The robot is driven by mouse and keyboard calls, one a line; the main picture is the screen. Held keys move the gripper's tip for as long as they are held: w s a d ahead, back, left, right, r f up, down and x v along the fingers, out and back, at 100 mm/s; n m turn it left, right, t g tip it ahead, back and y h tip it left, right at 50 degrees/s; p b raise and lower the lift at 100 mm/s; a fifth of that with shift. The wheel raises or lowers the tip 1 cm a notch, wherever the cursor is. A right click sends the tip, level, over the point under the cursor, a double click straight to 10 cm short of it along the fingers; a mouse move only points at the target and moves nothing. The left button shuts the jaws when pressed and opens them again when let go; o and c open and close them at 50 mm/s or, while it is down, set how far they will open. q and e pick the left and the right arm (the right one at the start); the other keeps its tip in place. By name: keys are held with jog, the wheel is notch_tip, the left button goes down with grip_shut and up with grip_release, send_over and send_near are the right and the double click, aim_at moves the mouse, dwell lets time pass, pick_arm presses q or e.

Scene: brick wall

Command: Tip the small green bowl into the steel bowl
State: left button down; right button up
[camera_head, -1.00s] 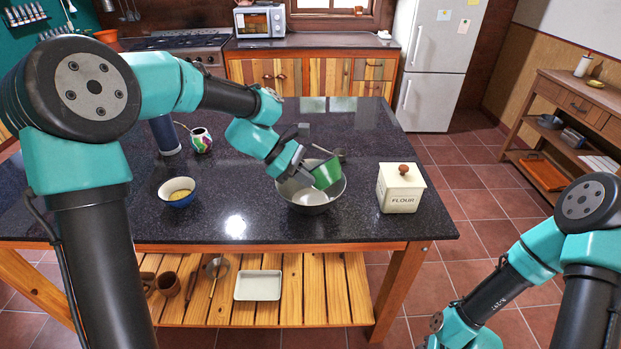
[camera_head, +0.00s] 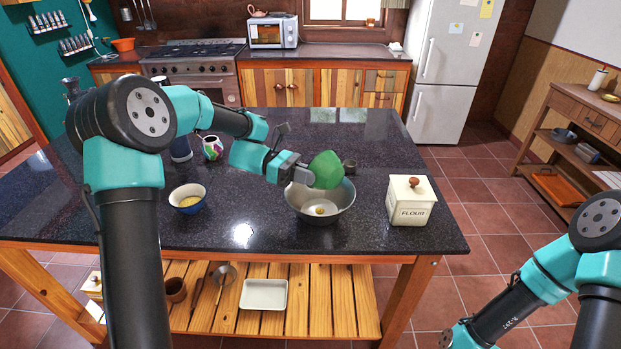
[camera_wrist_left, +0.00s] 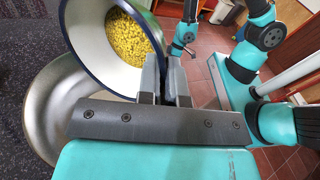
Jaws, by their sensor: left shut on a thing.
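The small green bowl (camera_head: 325,170) is held tilted steeply above the steel bowl (camera_head: 337,208), its outer side toward the head camera. My left gripper (camera_head: 302,181) is shut on its edge. In the left wrist view the fingers (camera_wrist_left: 163,80) grip the held bowl (camera_wrist_left: 88,45), which shows a pale inside, a dark rim and many small yellow pieces. The steel bowl (camera_wrist_left: 45,105) shows below it there. In the head view a small yellow patch (camera_head: 319,210) lies in the bottom of the steel bowl.
A flour box (camera_head: 411,200) stands right of the steel bowl. A blue bowl (camera_head: 187,198) with yellow contents stands to the left, with a patterned cup (camera_head: 212,148) behind it. A small dark item (camera_head: 349,166) is behind the steel bowl. The front counter between the bowls is clear.

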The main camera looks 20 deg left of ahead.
pick_arm(q)
jog(key=shift+w+a+r+n+h, duration=0.1)
jog(key=shift+w+a+n+h, duration=0.2)
jog(key=shift+h, duration=0.4)
jog(key=shift+w+a+r+n+h, duration=0.15)
jog(key=shift+a+n+h, duration=0.3)
jog(key=shift+h, duration=0.25)
jog(key=shift+w+a+f+n+h, duration=0.1)
jog(key=shift+w+a+n+h, duration=0.2)
jog(key=shift+h, duration=0.4)
jog(key=shift+s, duration=0.1)
